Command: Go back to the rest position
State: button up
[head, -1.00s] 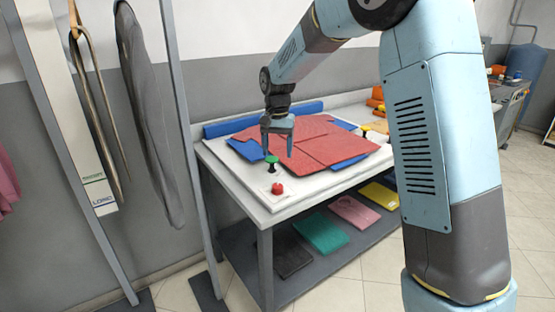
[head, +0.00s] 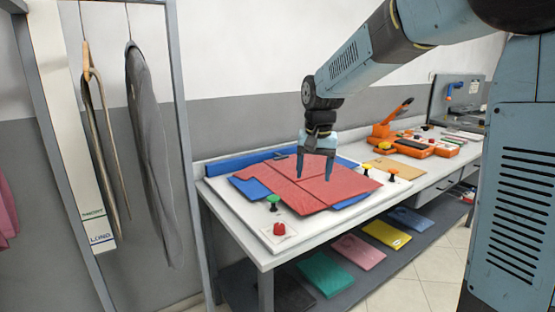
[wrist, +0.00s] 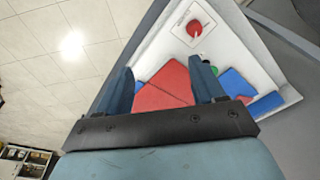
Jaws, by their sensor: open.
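My gripper (head: 316,165) hangs fingers down above the red folded cloth (head: 300,190) on the white table in the head view. Its two fingers are apart with nothing between them. In the wrist view my gripper (wrist: 165,80) shows both fingers spread, with the red cloth (wrist: 165,88) and the white table top beyond them. The gap between fingertips and cloth is hard to judge.
A red button (head: 279,229) and green knob (head: 273,201) stand at the table's near left corner. Orange and yellow knobs (head: 392,172) are at the right. Garments (head: 155,150) hang on a rack at the left. Folded coloured cloths (head: 328,273) lie on the lower shelf. Orange tools (head: 412,147) sit further right.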

jog(key=s+d+r+t, duration=0.1)
jog(key=s+d+t, duration=0.1)
jog(key=s+d, duration=0.5)
jog(key=s+d+r+n+t, duration=0.1)
jog(key=s+d, duration=0.5)
jog(key=s, duration=1.3)
jog(key=shift+s+d+r+n+t, duration=0.15)
jog(key=shift+d+r+n+t, duration=0.2)
jog(key=shift+r+t, duration=0.2)
jog(key=shift+c, duration=0.5)
